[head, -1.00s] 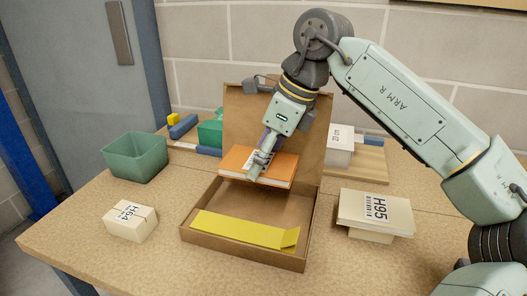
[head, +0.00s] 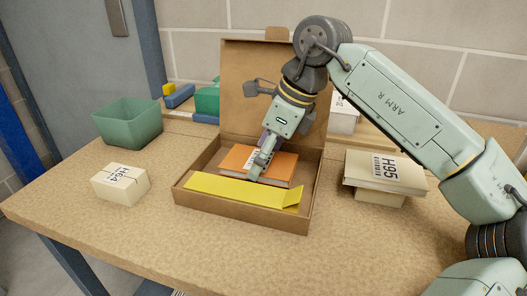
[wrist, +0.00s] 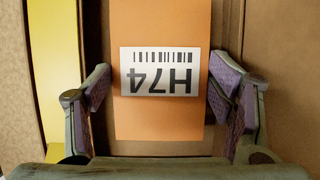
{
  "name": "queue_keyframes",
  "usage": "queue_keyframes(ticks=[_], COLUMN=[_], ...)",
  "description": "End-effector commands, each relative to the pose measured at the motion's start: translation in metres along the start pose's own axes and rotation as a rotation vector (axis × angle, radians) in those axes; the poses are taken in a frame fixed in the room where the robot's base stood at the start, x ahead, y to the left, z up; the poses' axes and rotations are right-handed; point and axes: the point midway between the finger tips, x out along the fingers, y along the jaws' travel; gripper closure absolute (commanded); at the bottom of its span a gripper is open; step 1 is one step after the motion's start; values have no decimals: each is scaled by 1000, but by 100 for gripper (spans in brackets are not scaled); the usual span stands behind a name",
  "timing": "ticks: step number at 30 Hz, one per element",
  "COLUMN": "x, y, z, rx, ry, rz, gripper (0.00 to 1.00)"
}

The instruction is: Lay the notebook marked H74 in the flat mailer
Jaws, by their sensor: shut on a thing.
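The orange notebook (head: 275,166) lies low inside the open flat mailer (head: 240,214), roughly level, toward its back. Whether it touches the mailer's floor I cannot tell. Its white label reads H74, upside down, in the wrist view, where the notebook (wrist: 160,25) runs between the two finger pads. My gripper (head: 258,169) is shut on the notebook and hides part of its left side and label. The mailer is brown cardboard, with its lid (head: 245,75) standing up at the back.
A yellow folded strip (head: 235,190) lies along the mailer's front. A box marked H64 (head: 120,184) stands at left, near a green bin (head: 128,124). A pale book marked H95 (head: 385,172) rests on another block at right. The front of the table is clear.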

Motion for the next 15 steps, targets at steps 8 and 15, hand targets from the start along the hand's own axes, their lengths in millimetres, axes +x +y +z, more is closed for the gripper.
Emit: queue_keyframes(ticks=[8, 15], x=[4, 3], y=[0, 0], z=[-2, -1], rx=[0, 0], ry=[0, 0], rz=[-1, 0], gripper=[57, 15])
